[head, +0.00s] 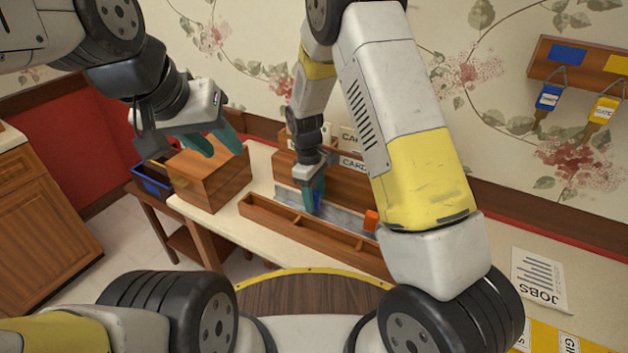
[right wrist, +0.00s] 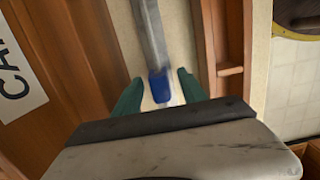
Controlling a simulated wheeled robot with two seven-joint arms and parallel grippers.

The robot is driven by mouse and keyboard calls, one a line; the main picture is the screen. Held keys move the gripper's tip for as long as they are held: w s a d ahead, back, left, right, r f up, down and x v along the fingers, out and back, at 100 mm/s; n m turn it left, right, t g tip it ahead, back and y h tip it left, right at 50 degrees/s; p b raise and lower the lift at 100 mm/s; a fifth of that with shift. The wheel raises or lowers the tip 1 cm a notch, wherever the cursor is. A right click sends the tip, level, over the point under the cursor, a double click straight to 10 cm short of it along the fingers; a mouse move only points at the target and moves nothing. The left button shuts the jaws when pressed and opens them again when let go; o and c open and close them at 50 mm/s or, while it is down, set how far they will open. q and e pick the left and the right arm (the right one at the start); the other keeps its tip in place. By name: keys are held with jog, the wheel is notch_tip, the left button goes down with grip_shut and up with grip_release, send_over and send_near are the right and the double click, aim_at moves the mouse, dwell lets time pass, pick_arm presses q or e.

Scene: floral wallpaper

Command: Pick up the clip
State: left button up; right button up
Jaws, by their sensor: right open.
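A small blue piece (right wrist: 159,88), which looks like the clip, sits at the near end of a grey bar (right wrist: 151,35) in the right wrist view. My right gripper (head: 313,196) is open and points down at the grey strip on the table in the head view. In the right wrist view its two teal fingers stand on either side of the blue piece, with gaps on both sides. In the head view the fingers mostly hide it. My left gripper (head: 214,142) is open and empty, above a wooden box (head: 210,178) at the left.
A long wooden tray (head: 300,228) lies in front of the strip, and a wooden board with cards (head: 352,165) stands behind. An orange block (head: 371,220) is at the strip's right. A blue bin (head: 152,185) is far left. A JOBS sheet (head: 540,278) lies right.

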jog(key=shift+f, duration=0.2)
grip_shut()
jog(key=shift+r, duration=0.1)
